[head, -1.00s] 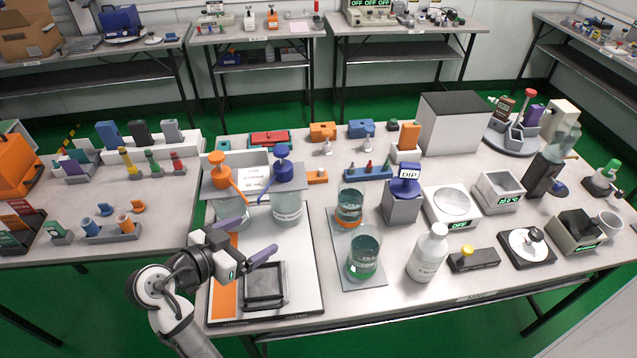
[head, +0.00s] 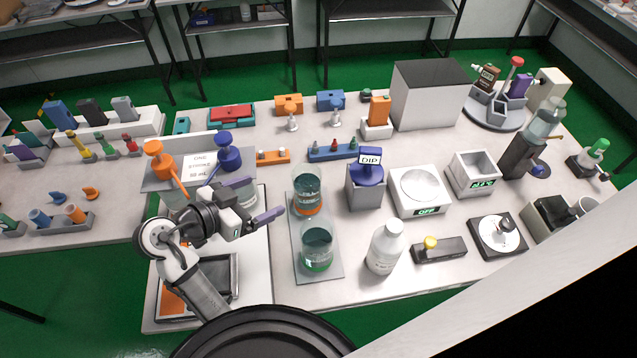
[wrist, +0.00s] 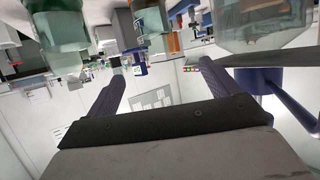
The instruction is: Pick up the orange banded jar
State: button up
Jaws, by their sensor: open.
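The orange banded jar (head: 307,180) is a clear glass jar with an orange band low on its side. It stands upright on a grey mat (head: 332,272), behind a similar jar with a green band (head: 317,240). My gripper (head: 268,197) is open and empty, with its two purple fingers just left of the jars, apart from the orange banded one. In the wrist view the fingers (wrist: 198,92) have nothing between them. A clear jar (wrist: 62,30) shows at that view's upper left; I cannot tell which jar it is.
Left of and behind my gripper stand two pump dispensers, orange (head: 160,160) and blue (head: 228,150), with a sign. A white bottle (head: 384,250) is at front right. Bare tabletop lies in front of the mat.

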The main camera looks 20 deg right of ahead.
aim_at(295, 184)
jog(key=b+x, duration=0.2)
jog(key=x, duration=0.6)
jog(key=shift+w+d+b, duration=0.1)
jog(key=shift+d+b, duration=0.25)
jog(key=shift+b, duration=0.05)
jog(key=x, duration=0.3)
jog(key=b+x, duration=0.1)
jog(key=shift+s+d, duration=0.25)
jog(key=shift+d, duration=0.2)
jog(key=shift+w+d+f, duration=0.2)
jog(key=shift+w+d, duration=0.05)
jog(key=shift+d, duration=0.25)
jog(key=c, duration=1.8)
grip_shut()
jog(key=shift+r, duration=0.15)
